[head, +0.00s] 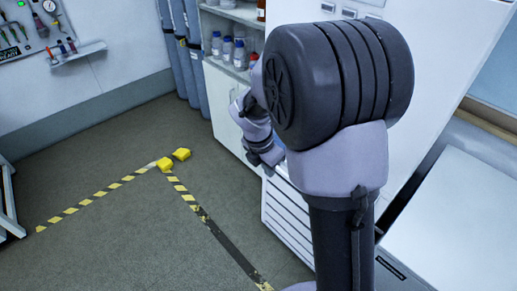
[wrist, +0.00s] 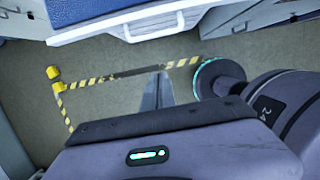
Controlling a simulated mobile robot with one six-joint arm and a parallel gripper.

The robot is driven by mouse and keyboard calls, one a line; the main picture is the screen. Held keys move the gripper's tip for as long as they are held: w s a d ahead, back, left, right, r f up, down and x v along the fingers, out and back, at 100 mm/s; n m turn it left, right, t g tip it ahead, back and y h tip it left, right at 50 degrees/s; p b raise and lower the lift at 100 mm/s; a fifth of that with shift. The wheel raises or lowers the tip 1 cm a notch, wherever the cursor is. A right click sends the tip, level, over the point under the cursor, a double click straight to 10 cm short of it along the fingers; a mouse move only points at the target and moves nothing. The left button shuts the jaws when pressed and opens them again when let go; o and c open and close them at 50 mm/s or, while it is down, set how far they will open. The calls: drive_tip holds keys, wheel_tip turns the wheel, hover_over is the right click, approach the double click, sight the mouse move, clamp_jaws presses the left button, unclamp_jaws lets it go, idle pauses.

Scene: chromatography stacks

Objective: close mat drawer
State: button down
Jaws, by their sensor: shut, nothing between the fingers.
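In the wrist view, a drawer juts out at the top edge. It has a blue mat inside (wrist: 78,9) and a white front (wrist: 125,27) with a pale strip along it, and it stands open. My gripper (wrist: 158,76) is shut and empty. Its fingertips point toward the drawer front and appear apart from it, with floor showing between them. In the head view my own arm covers the gripper and most of the drawer area, so the drawer cannot be made out there.
In the head view, a shelf with bottles (head: 232,50) and grey cylinders (head: 185,50) stand behind. A white slatted front (head: 288,222) is below my arm, and a white bench (head: 455,225) is at right. Yellow-black tape (head: 100,197) and yellow blocks (head: 166,164) mark otherwise open floor at left.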

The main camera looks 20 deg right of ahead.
drive_tip(key=s+b+x, duration=0.1)
drive_tip(key=b+x, duration=0.3)
drive_tip(key=x, duration=0.6)
drive_tip(key=d, duration=0.1)
drive_tip(key=w+d+r, duration=0.1)
drive_tip(key=d, duration=0.1)
drive_tip(key=shift+w+d+r+b, duration=0.25)
drive_tip(key=shift+d+r+b, duration=0.1)
drive_tip(key=shift+b, duration=0.05)
drive_tip(key=w+d+p, duration=0.1)
drive_tip(key=d+p, duration=0.1)
drive_tip(key=d, duration=0.1)
drive_tip(key=w+d+p, duration=0.1)
drive_tip(key=d+p, duration=0.1)
drive_tip(key=p, duration=0.1)
drive_tip(key=w+d+p, duration=0.1)
drive_tip(key=d+p, duration=0.1)
drive_tip(key=d, duration=0.1)
drive_tip(key=shift+w+d+r, duration=0.1)
drive_tip(key=shift+d+r, duration=0.15)
drive_tip(key=shift+d, duration=0.05)
drive_tip(key=shift+d+f, duration=0.25)
drive_tip(key=shift+d, duration=0.05)
